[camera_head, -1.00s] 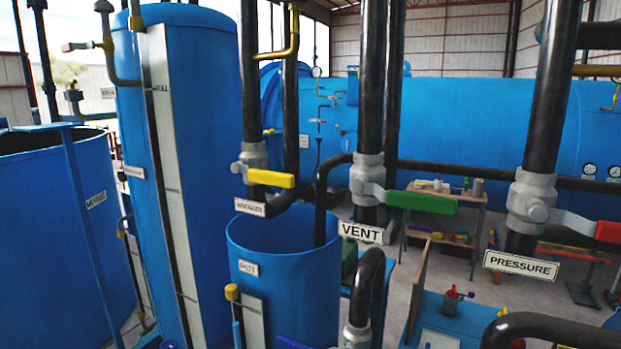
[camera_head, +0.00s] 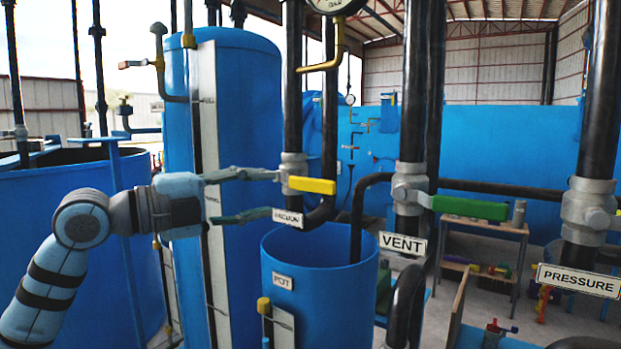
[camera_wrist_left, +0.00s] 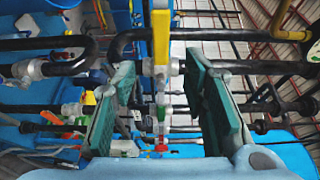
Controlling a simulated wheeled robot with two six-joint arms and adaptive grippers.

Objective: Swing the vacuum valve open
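The vacuum valve (camera_head: 292,168) is a grey body on a black vertical pipe, with a yellow lever handle (camera_head: 312,185) pointing right across the pipe. A small sign reading VACUUM (camera_head: 288,217) hangs just below it. My left gripper (camera_head: 276,193) comes in from the left, its two fingers apart one above the other, fingertips close to the valve's left side. In the left wrist view, the yellow handle (camera_wrist_left: 161,35) shows in the gap beyond the open green-grey fingers (camera_wrist_left: 160,80), with nothing clasped. I cannot tell whether a fingertip touches the valve. My right gripper is out of view.
The vent valve with a green handle (camera_head: 470,208) and the pressure valve (camera_head: 588,210) stand to the right on similar pipes. The blue pot (camera_head: 320,300) is below. A tall blue tank (camera_head: 240,120) stands behind my gripper. A gauge (camera_head: 335,3) is above.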

